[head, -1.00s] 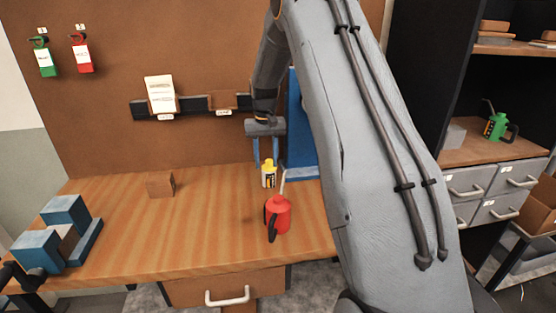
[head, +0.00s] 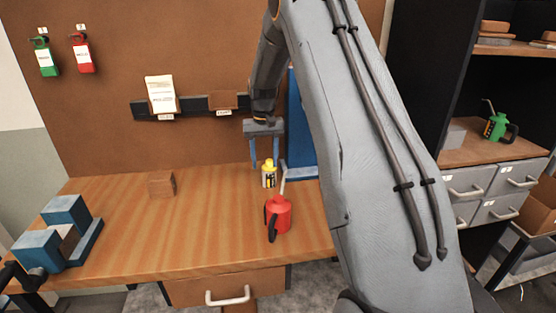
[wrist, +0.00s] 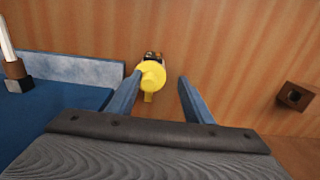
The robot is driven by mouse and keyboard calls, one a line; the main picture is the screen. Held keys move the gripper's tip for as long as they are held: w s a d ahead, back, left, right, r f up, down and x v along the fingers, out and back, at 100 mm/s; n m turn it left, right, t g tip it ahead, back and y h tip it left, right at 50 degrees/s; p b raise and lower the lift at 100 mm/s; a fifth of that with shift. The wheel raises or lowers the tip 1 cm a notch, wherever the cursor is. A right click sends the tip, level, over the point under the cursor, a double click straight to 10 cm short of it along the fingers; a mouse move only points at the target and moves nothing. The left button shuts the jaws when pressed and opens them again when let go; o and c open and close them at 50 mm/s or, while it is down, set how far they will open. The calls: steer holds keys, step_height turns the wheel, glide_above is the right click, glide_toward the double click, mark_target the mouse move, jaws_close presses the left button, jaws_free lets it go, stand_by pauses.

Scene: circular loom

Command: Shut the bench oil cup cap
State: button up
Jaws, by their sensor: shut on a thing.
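A small bottle with a yellow cap (head: 268,166) stands upright on the wooden bench (head: 130,225), below my gripper (head: 264,166). It has a yellow and black label. In the wrist view the yellow cap (wrist: 151,76) shows from above, with a small yellow tab pointing toward me. The left finger touches or overlaps the cap in the picture; a gap shows beside the right one. Whether the cap is seated cannot be told.
A red oil can (head: 278,214) with a thin spout stands just in front of the bottle. A blue panel (head: 303,125) rises close on the right. A wooden block (head: 161,184) and blue blocks (head: 66,215) are to the left. The bench between is clear.

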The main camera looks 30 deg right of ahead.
mark_target(265, 167)
steer(key=shift+w+r+p, duration=0.1)
steer(key=shift+r+p, duration=1.5)
steer(key=shift+r, duration=1.6)
